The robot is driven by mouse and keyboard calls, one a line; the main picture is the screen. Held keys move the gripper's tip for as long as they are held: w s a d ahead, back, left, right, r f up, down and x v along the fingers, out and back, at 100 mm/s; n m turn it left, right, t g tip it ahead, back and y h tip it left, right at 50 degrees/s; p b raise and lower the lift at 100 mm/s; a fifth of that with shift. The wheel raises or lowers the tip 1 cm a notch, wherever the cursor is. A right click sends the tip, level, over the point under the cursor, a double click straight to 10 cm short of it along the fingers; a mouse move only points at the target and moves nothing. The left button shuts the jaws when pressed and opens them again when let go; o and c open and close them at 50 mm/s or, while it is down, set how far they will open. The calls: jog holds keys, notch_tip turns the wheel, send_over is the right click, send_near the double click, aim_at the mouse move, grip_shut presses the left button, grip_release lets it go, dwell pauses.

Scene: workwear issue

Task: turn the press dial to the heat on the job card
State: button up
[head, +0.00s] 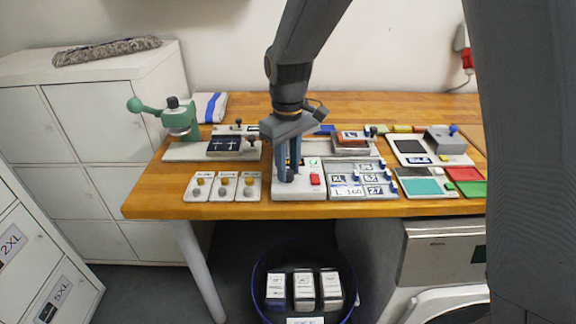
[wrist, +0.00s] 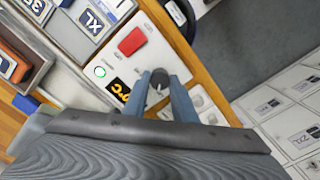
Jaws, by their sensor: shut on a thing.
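The press dial (wrist: 154,97) is a small dark round knob on a white control panel (head: 309,191). My gripper (head: 287,177) reaches straight down onto the panel and is shut on the dial, with one finger on each side of it in the wrist view (wrist: 157,82). The dial's pointer and scale cannot be read. Beside it is a black display (wrist: 120,90) with orange characters ending in °C; my finger covers part of it. A white card (head: 346,191) in the grey tray to the right appears to read "L 160".
A red button (head: 315,180) and a green ring light (wrist: 100,72) sit on the same panel. The compartmented tray (head: 377,180) with labelled pieces is close on the right. A green-handled press (head: 180,118) stands farther left.

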aim_at(288, 171)
jog(key=m+p, duration=0.2)
jog(key=m, duration=0.1)
jog(key=shift+r+m, duration=0.15)
jog(key=shift+m, duration=0.15)
jog(key=shift+w+m+p, duration=0.1)
jog(key=shift+m+p, duration=0.75)
jog(key=shift+m, duration=1.35)
jog(key=o, duration=1)
jog(key=shift+o, duration=0.2)
notch_tip(288, 171, up, 8)
jog(key=shift+f+b, duration=0.15)
jog(key=shift+b, duration=0.8)
